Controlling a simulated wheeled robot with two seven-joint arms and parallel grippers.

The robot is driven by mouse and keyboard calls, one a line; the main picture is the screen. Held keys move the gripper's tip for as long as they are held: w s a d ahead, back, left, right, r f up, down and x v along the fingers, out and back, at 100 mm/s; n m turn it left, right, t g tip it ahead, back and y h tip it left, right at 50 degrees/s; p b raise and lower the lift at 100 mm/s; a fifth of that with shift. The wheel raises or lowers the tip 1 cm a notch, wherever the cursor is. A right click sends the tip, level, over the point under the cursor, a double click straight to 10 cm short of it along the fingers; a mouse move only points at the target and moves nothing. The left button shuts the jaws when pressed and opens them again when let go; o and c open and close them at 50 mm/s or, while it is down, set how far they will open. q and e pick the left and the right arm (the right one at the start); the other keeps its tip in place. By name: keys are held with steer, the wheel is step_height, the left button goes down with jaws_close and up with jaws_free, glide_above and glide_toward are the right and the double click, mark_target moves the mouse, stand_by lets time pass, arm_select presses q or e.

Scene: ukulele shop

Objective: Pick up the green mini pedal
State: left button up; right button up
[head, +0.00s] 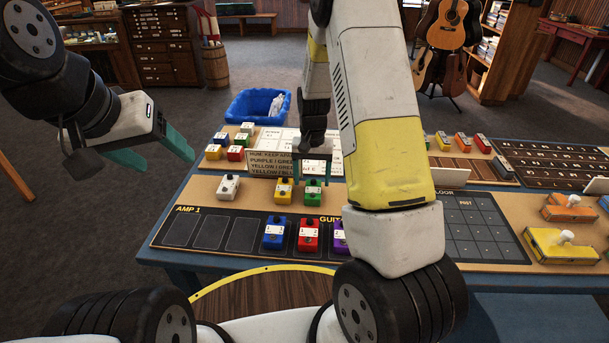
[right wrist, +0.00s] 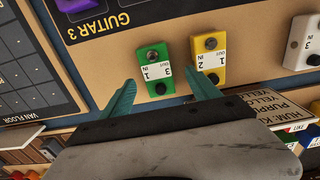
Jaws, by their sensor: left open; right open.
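The green mini pedal (head: 313,192) stands on the tan board just right of a yellow pedal (head: 284,191). My right gripper (head: 313,176) is open and empty, pointing down just above and behind the green pedal. In the right wrist view, the green pedal (right wrist: 153,72) lies between my two teal fingertips (right wrist: 163,76), with the yellow pedal (right wrist: 209,62) close beside it behind the right-hand finger. Whether the fingers touch either pedal cannot be told. My left gripper (head: 153,158) is open and empty, off the table's left side.
A white pedal (head: 228,187) stands left of the yellow one. Blue (head: 275,231), red (head: 308,234) and purple (head: 340,236) pedals sit on the dark front mat. An upright sign (head: 268,163) stands close behind, left of my right gripper. A blue bin (head: 233,107) is beyond the table.

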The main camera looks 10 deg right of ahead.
mark_target(313, 188)
steer(key=f, duration=0.4)
steer(key=shift+s+d+f, duration=0.1)
steer(key=shift+d, duration=0.1)
jaws_close()
